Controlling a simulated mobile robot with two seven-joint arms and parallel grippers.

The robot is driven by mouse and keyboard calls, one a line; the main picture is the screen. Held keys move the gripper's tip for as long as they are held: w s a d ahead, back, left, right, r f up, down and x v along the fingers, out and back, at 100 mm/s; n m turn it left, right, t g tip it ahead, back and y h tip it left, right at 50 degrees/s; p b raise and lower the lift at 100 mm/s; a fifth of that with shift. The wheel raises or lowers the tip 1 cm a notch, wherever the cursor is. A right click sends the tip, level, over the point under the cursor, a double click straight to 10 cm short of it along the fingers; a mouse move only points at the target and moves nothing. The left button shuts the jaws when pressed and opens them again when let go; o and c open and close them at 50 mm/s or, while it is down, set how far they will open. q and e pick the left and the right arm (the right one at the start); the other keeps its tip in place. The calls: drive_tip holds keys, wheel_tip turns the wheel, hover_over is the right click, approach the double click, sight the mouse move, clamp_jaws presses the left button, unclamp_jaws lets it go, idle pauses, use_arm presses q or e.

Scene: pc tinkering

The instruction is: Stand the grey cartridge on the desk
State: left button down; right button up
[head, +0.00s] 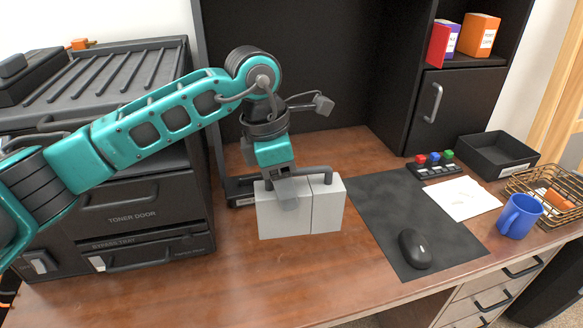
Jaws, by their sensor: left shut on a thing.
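The grey cartridge (326,208) is a light grey block with a dark handle along its top. It shows near the middle of the head view, over the brown desk (190,285). My left gripper (288,190) comes down from above and is shut on the cartridge, with its fingers in front of the block's near face. The cartridge looks upright. I cannot tell whether its bottom edge touches the desk. My right gripper is not in view.
A black printer (140,220) stands on the left. A dark mat (385,205) with a black mouse (414,248) lies right of the cartridge. A blue mug (519,216), wire basket (545,190) and black tray (497,153) stand farther right. The desk's front left is clear.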

use_arm(q)
drive_tip(key=shift+w+d+r+n, duration=0.2)
drive_tip(key=shift+w+d+n, duration=0.3)
drive_tip(key=shift+n, duration=0.1)
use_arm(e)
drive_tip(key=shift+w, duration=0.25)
use_arm(q)
drive_tip(key=shift+s, duration=0.1)
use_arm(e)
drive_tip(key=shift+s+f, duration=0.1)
